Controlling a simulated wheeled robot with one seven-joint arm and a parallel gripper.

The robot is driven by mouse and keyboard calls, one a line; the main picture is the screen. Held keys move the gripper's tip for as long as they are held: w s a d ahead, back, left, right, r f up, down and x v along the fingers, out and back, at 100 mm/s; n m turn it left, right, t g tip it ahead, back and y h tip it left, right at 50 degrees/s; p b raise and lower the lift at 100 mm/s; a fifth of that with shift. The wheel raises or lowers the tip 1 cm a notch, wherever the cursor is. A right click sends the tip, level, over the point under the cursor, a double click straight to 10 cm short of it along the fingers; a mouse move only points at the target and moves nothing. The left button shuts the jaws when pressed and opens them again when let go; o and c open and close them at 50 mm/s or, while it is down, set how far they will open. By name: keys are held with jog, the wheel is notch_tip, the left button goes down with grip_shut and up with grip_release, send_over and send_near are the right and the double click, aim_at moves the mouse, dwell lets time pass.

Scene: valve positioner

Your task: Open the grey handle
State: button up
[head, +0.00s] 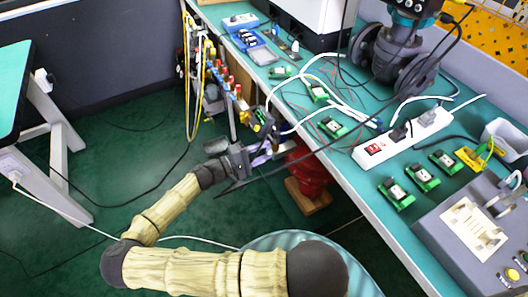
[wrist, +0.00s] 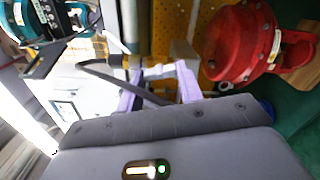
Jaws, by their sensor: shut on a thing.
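My gripper (head: 266,156) reaches the valve assembly beside the bench's front edge in the head view. In the wrist view its purple fingertips (wrist: 160,86) are shut on the grey handle (wrist: 108,76). The handle is a dark, slim, bent bar that passes between the fingers and runs out to the upper left. In the head view the grey handle (head: 238,183) shows as a thin dark bar slanting below the gripper. The red valve body (head: 312,174) stands just right of the gripper and also shows in the wrist view (wrist: 238,42). The handle's pivot is not clear.
The green bench (head: 352,178) holds a power strip (head: 402,139), several small green boards, loose cables and a grey control box (head: 474,232). Yellow and black hoses (head: 190,90) hang at the bench's left end. Open green floor (head: 110,165) lies to the left.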

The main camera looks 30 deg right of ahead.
jog(key=shift+m, duration=0.8)
jog(key=shift+d+m+b, duration=0.2)
jog(key=shift+m+b, duration=0.15)
jog(key=shift+m, duration=0.25)
jog(key=shift+a+m, duration=0.1)
jog(key=shift+m, duration=0.2)
jog(key=shift+s+a+f, duration=0.1)
jog(key=shift+a, duration=0.05)
jog(key=o, duration=0.9)
jog(key=shift+o, duration=0.4)
